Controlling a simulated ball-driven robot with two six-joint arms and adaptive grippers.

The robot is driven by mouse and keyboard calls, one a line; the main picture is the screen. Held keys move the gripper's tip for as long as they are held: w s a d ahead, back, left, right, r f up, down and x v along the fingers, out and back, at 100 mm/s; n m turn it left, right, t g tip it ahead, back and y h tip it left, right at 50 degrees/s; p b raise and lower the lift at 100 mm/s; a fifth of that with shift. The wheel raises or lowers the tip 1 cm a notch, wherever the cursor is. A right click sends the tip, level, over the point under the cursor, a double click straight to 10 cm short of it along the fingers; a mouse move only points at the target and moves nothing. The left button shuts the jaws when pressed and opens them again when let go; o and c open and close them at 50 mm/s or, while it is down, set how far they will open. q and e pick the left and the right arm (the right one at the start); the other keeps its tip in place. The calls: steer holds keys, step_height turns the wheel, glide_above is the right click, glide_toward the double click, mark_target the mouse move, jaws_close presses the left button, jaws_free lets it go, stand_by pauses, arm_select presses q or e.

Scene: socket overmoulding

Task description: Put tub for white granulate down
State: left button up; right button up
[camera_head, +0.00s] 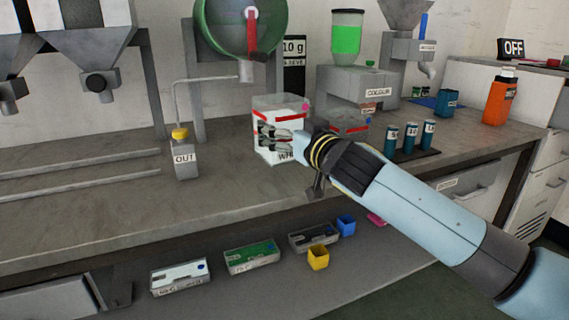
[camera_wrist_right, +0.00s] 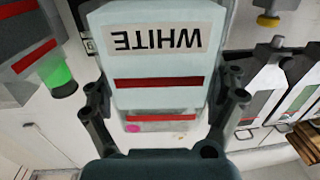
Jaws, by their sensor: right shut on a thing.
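The tub for white granulate (camera_head: 279,103) is a pale, see-through box with a red band and a "WHITE" label, partly covered by my gripper in the head view. In the wrist view the tub (camera_wrist_right: 160,65) fills the space between the fingers, its label upside down. My right gripper (camera_head: 273,136) is shut on the tub, with its fingers along the tub's sides; it also shows in the wrist view (camera_wrist_right: 163,92). The tub looks upright at the bench (camera_head: 230,185); I cannot tell whether its base touches the top. My left gripper is not in view.
A second red-banded tub (camera_head: 350,121) stands to the right, partly behind my arm. A bottle marked OUT (camera_head: 186,160) stands to the left. Several blue vials (camera_head: 409,138) stand at the right. The bench front between bottle and tub is clear.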

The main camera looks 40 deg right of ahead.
steer(key=shift+f+b, duration=1.1)
steer(key=shift+f, duration=1.35)
steer(key=shift+f, duration=0.15)
steer(key=o, duration=1.2)
steer(key=shift+f, duration=0.15)
steer(key=shift+o, duration=1)
